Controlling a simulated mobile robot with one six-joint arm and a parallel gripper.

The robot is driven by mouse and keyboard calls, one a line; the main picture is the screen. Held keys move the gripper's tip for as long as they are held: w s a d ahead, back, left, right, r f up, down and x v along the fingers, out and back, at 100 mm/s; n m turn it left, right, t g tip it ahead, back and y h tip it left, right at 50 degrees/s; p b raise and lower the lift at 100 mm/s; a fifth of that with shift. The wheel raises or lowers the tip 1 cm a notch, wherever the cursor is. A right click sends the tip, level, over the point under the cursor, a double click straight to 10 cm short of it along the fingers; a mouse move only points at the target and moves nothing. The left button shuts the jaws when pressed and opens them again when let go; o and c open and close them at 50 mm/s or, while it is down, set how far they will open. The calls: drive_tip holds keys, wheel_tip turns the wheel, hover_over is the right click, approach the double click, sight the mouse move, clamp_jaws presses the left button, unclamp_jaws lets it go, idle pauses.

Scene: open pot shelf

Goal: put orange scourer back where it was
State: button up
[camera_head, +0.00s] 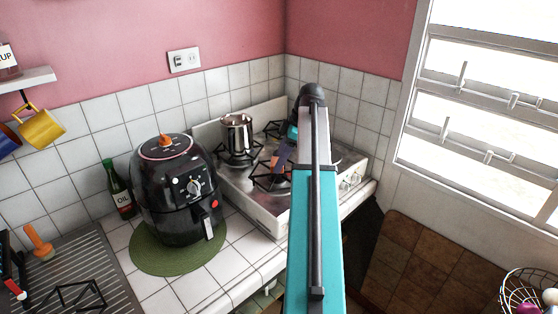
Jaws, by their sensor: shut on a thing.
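My gripper (283,160) is small and partly hidden by my teal arm, over the stove's front left part. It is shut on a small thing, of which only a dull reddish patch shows. I cannot tell from this view whether that is the orange scourer. An orange piece (167,140) shows on top of the black air fryer (178,200). An orange long-handled item (40,243) stands by the ribbed metal drainer at the left. I cannot tell whether either is a scourer.
A steel pot (237,135) stands on the gas stove (255,205) at the back left. An oil bottle (119,190) stands left of the air fryer, which is on a green mat (150,262). A yellow mug (41,128) hangs under a shelf. White tiles front the air fryer.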

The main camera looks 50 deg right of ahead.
drive_tip(key=shift+f, duration=0.55)
drive_tip(key=shift+f, duration=0.45)
drive_tip(key=o, duration=1)
drive_tip(key=shift+r, duration=0.2)
drive_tip(key=shift+r, duration=0.4)
drive_tip(key=b+v, duration=0.2)
drive_tip(key=v, duration=0.9)
drive_tip(key=shift+s+r+b, duration=0.15)
drive_tip(key=shift+r+b, duration=0.15)
drive_tip(key=shift+b, duration=0.1)
drive_tip(key=shift+d, duration=0.1)
